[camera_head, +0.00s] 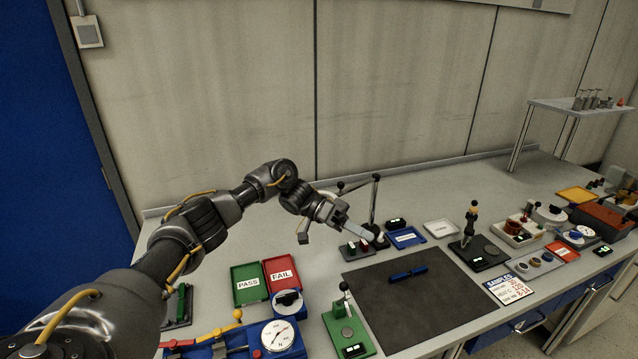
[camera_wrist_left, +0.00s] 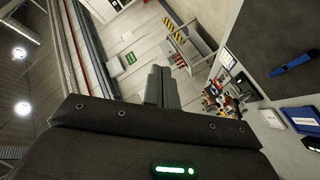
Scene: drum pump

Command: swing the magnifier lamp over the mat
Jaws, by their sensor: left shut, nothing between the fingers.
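The dark mat (camera_head: 440,311) lies on the bench in front, with a blue pen-like object (camera_head: 408,273) on it. A thin dark jointed stand (camera_head: 375,204) with ball joints rises behind the mat's back left corner; it may be the magnifier lamp, but my gripper partly covers it and I cannot make out a lens. My left gripper (camera_head: 368,235) is shut and empty, close in front of this stand; I cannot tell if they touch. Its closed fingers also show in the left wrist view (camera_wrist_left: 160,88), with the mat (camera_wrist_left: 262,35) at the right. My right gripper is not in view.
Green PASS (camera_head: 237,299) and red FAIL (camera_head: 297,285) trays lie left of the mat. A green base with a lever (camera_head: 348,330) stands at its left edge. The mat's front is clear.

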